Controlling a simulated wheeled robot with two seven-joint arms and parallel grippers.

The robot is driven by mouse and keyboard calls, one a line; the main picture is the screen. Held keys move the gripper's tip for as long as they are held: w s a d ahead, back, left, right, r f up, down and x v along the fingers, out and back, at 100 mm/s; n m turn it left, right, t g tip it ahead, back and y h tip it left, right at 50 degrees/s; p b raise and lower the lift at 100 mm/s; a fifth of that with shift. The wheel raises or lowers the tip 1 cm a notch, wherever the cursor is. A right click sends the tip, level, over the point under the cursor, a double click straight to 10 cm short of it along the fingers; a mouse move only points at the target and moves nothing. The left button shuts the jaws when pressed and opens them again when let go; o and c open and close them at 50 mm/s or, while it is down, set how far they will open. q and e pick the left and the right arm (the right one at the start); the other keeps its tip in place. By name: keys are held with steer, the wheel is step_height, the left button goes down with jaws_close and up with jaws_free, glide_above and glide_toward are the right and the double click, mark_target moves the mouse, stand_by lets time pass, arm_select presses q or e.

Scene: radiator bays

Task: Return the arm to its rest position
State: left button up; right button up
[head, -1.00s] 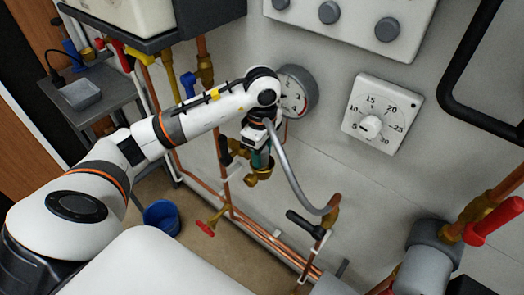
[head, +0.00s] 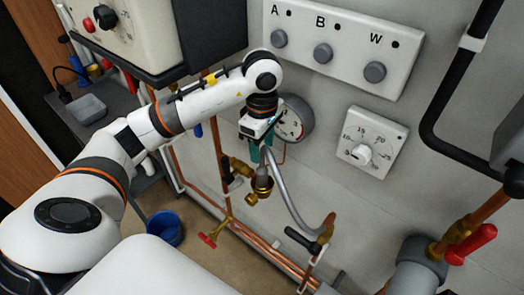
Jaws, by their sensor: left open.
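My left arm comes in from the left and reaches across in front of the pipes. Its wrist is bent down beside the round pressure gauge (head: 294,119). My left gripper (head: 262,156) points down with its teal fingers, and is open. It is just above a brass valve fitting (head: 262,186), from which a grey flexible hose (head: 287,198) runs to the lower right. Whether the fingertips touch the hose or fitting I cannot tell. My right gripper is not in view.
A panel with knobs A, B and W (head: 339,40) and a thermostat dial (head: 371,141) are on the wall. A boiler casing (head: 150,35) hangs above my arm. Copper pipes, a red valve handle (head: 209,240) and a blue bucket (head: 164,228) are below. A black pipe (head: 438,110) runs at the right.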

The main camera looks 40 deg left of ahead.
arm_select(q)
steer(key=shift+r, duration=0.95)
